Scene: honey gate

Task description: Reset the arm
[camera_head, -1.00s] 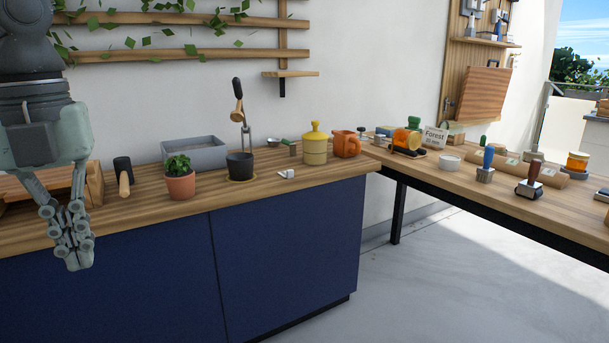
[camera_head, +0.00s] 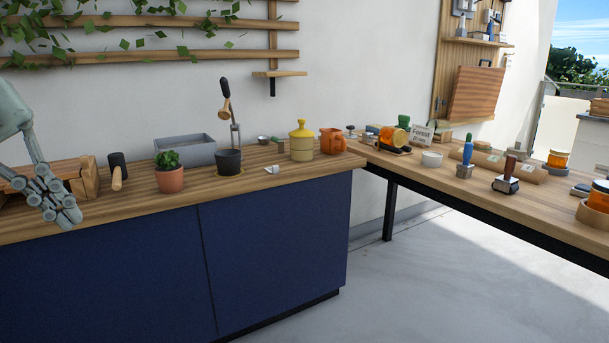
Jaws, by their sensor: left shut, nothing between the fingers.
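My left gripper (camera_head: 68,217) is at the far left of the head view, in front of the wooden counter (camera_head: 125,205) and its blue front. It points down, its fingers are together and nothing is held. Most of my left arm is cut off by the left picture edge. My right gripper is not in view.
Close to the left gripper are a wooden box (camera_head: 88,180), a black-headed mallet (camera_head: 117,170) and a potted plant (camera_head: 169,178). A grey tray (camera_head: 185,150), yellow jar (camera_head: 302,143) and orange mug (camera_head: 331,142) stand farther right. Open floor (camera_head: 400,285) lies right of the counter.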

